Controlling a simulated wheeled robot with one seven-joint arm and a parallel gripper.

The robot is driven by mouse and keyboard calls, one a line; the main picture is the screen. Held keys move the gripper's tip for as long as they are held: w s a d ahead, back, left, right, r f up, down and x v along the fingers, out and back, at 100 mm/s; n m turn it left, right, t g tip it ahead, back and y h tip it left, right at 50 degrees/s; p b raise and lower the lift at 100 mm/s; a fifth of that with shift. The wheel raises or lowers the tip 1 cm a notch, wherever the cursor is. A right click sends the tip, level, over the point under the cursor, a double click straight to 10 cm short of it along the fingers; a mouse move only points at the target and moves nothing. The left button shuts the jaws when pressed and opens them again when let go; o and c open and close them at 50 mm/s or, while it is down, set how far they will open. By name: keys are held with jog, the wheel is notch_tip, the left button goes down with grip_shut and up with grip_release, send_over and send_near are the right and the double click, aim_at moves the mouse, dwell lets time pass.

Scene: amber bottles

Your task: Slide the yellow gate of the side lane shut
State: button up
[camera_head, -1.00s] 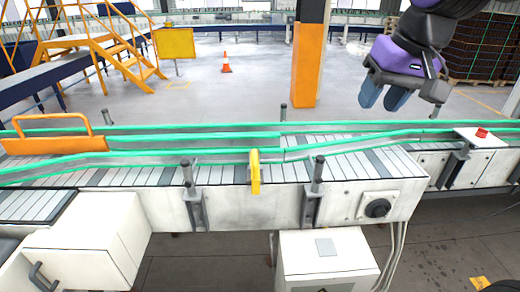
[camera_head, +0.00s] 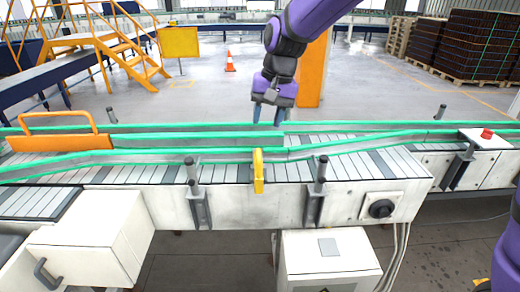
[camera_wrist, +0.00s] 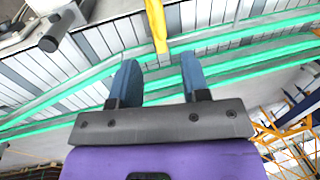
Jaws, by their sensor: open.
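The yellow gate (camera_head: 258,171) is a narrow upright handle at the near green rail of the conveyor, in the middle of the head view. It also shows in the wrist view (camera_wrist: 156,22), beyond my fingertips. The side lane (camera_head: 225,174) is the grey slatted strip along the near side. My gripper (camera_head: 268,110) is above the far rail, behind the gate and slightly to its right. Its two blue fingers are apart and empty in the wrist view (camera_wrist: 158,80). The fingers do not touch the gate.
Green guide rails (camera_head: 350,127) run along the conveyor. Dark clamp posts (camera_head: 192,178) and (camera_head: 318,178) stand on either side of the gate. An orange handled plate (camera_head: 60,140) stands at left, and a red button (camera_head: 487,133) sits at right.

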aim_at(259, 153)
jog(key=f, duration=0.3)
jog(key=a+f, duration=0.1)
jog(key=f, duration=0.5)
jog(key=shift+a+f, duration=0.2)
jog(key=shift+a, duration=0.2)
grip_shut()
